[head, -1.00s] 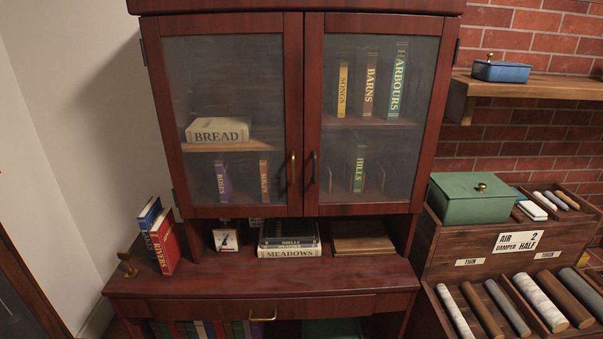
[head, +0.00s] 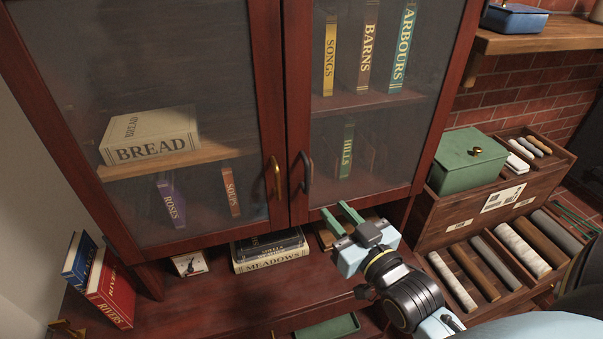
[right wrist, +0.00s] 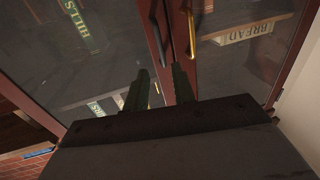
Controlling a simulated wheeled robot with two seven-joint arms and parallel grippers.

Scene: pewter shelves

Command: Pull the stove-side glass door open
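The cabinet has two closed glass doors in dark red frames. The right glass door (head: 375,120) has a dark upright handle (head: 307,172) on its inner edge; the left glass door (head: 150,70) has a brass handle (head: 276,177). No stove is clearly seen. My right gripper (head: 340,213) is open and empty, its green fingers apart, just below and right of the dark handle. In the right wrist view, the dark handle (right wrist: 155,40) lies beyond the gap between the fingertips (right wrist: 160,87), not between them. My left gripper is not in view.
Below the doors, a counter (head: 190,300) holds red and blue books (head: 110,295) and a stack of books (head: 268,250). To the right, a wooden rack (head: 480,215) carries a green box (head: 466,162). A shelf (head: 530,40) sticks out above it.

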